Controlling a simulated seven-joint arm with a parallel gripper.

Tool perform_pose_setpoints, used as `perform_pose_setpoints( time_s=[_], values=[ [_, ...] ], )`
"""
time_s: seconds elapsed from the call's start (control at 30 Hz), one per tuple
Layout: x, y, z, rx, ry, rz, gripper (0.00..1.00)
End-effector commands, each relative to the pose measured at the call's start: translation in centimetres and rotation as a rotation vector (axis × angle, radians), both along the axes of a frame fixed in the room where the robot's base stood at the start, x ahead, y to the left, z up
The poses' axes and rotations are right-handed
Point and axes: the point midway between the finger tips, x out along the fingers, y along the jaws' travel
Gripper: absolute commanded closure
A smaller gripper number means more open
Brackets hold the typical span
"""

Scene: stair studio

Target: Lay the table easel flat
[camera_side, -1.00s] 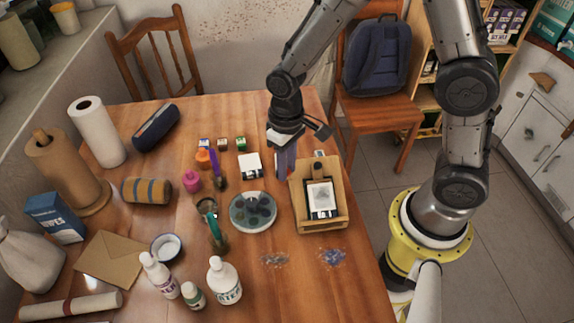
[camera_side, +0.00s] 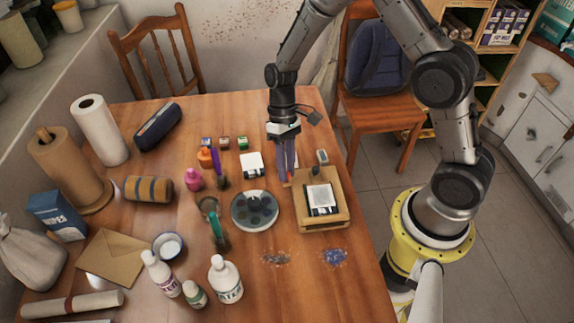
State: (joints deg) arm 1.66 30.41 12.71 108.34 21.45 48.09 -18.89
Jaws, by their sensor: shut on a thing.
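The table easel (camera_side: 337,214) is a light wooden board with a ledge, at the right of the table in the side view. A white card with a grey picture (camera_side: 320,198) rests on it. My gripper (camera_side: 288,178) points down at the easel's far left corner. Its fingers are shut at the easel's edge, and they hide that corner. How steeply the board leans is hard to tell from this high view.
A round paint palette (camera_side: 255,211) lies just left of the easel. A white pad (camera_side: 251,164) and small paint pots stand behind it. A small grey block (camera_side: 322,157) sits behind the easel. Bare table (camera_side: 310,285) with paint smudges lies in front.

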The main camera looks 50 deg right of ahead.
Motion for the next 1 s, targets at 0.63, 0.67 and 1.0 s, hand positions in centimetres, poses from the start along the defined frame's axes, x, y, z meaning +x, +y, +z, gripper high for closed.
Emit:
perform_pose_setpoints(
  time_s=[0.63, 0.67, 1.0],
  values=[
    [0.5, -0.6, -1.2, -0.007, -0.009, -0.001, 1.0],
    [0.5, -0.6, -1.2, -0.007, -0.009, -0.001, 1.0],
    [0.5, -0.6, -1.2, -0.006, -0.007, -0.001, 0.51]
  ],
)
